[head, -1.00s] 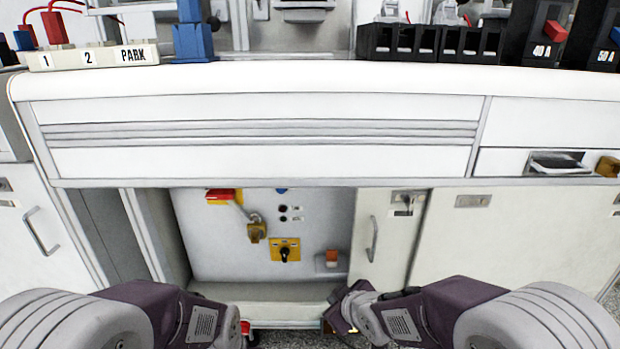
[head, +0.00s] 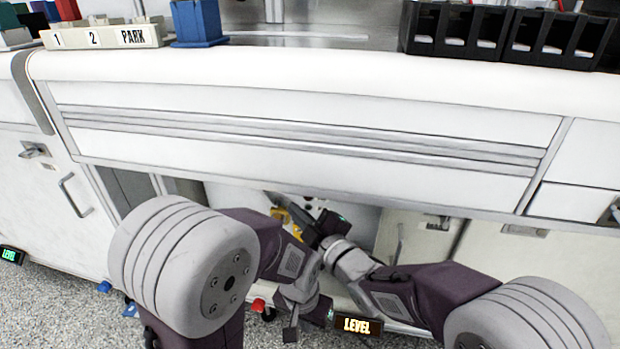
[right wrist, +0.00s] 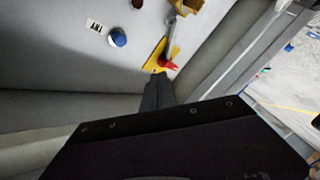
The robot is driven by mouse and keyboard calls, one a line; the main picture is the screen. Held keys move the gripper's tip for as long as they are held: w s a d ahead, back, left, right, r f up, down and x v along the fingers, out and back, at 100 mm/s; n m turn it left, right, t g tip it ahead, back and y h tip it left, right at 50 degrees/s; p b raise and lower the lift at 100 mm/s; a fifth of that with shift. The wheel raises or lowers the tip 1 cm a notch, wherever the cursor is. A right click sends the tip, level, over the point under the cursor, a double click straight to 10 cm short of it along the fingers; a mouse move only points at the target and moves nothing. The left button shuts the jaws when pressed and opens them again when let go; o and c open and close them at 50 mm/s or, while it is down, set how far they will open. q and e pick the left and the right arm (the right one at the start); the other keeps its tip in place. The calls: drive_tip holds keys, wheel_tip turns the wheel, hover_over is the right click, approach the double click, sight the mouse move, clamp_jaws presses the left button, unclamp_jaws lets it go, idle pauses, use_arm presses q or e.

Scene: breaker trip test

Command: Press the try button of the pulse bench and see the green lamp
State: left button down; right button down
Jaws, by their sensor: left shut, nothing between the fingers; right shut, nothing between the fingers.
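The try button is a blue round button (right wrist: 117,38) with a pale rim, beside a TRY label (right wrist: 95,25) on the grey panel (right wrist: 55,60), in the right wrist view. My right gripper (right wrist: 159,78) is shut and empty. Its tips lie right of and below the button, apart from it in the picture, and appear near a red part (right wrist: 168,65) on a yellow plate. In the head view the right gripper (head: 272,197) reaches into the cabinet opening. My left gripper (head: 290,334) is shut and empty, lower, in front of the cabinet. I cannot make out the green lamp.
A brass padlock (right wrist: 188,5) hangs near the yellow plate. The white worktop edge (head: 320,75) and drawer front (head: 300,140) lie above the opening. An amber LEVEL sign (head: 357,325) is low in front; a green LEVEL sign (head: 11,255) is at far left.

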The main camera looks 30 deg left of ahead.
drive_tip(key=w+a+p, duration=0.2)
drive_tip(key=w+p, duration=0.1)
drive_tip(key=w, duration=0.5)
drive_tip(key=shift+w, duration=0.3)
drive_tip(key=shift+w+p, duration=0.15)
drive_tip(key=shift+p, duration=0.2)
idle(1.5)
drive_tip(key=shift+w+a, duration=0.1)
drive_tip(key=shift+w, duration=0.15)
drive_tip(key=shift+w+a+p, duration=0.15)
drive_tip(key=shift+w+p, duration=0.2)
drive_tip(key=shift+w, duration=0.15)
idle(0.5)
drive_tip(key=shift+s, duration=0.15)
idle(0.3)
drive_tip(key=shift+s+d+b, duration=0.25)
drive_tip(key=shift+s+b, duration=0.25)
drive_tip(key=shift+s, duration=0.25)
